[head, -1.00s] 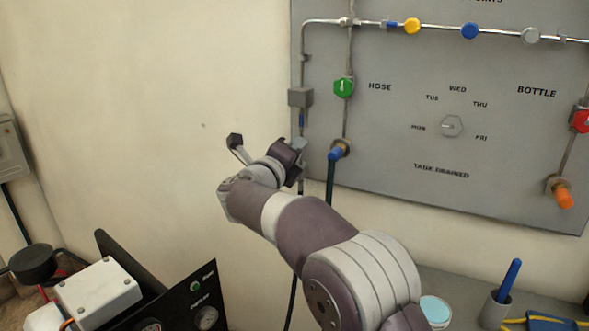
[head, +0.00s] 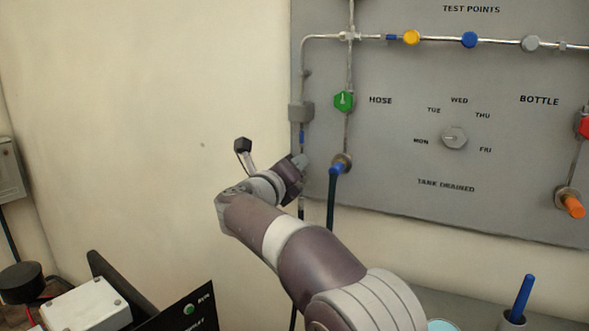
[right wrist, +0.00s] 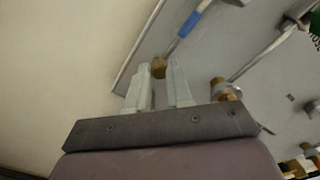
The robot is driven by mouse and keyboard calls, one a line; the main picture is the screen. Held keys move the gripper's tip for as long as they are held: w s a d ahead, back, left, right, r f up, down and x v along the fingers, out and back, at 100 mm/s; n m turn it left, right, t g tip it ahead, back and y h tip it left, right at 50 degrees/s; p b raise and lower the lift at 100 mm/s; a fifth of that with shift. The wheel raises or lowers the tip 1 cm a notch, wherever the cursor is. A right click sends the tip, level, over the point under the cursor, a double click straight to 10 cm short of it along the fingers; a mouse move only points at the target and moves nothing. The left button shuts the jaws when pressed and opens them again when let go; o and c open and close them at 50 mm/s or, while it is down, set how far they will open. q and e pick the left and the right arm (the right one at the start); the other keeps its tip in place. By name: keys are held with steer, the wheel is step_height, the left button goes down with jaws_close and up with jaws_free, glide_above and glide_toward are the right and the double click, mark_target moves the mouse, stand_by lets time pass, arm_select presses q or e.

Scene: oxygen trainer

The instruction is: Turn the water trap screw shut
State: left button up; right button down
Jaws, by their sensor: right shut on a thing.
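The water trap screw is a small brass knob (right wrist: 158,68) at the end of a thin pipe with a blue band (right wrist: 188,24), seen in the right wrist view. My right gripper (right wrist: 160,80) is shut on the knob, one pale finger on each side. In the head view my right gripper (head: 301,162) is at the panel's lower left edge, under the grey block (head: 301,112) and its blue-banded pipe (head: 302,138). There the gripper hides the screw. How far the screw is turned cannot be told. My left gripper is not in view.
Close to the right of the gripper, a hose fitting (head: 342,161) carries a dark hose (head: 331,205). The green valve (head: 343,101) is above it. A black panel (head: 185,310) and a white box (head: 85,307) stand at the lower left.

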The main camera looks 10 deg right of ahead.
steer(key=c, duration=1)
jaws_free()
steer(key=v, duration=1.2)
steer(key=shift+s+a, duration=0.2)
steer(key=shift+s, duration=0.05)
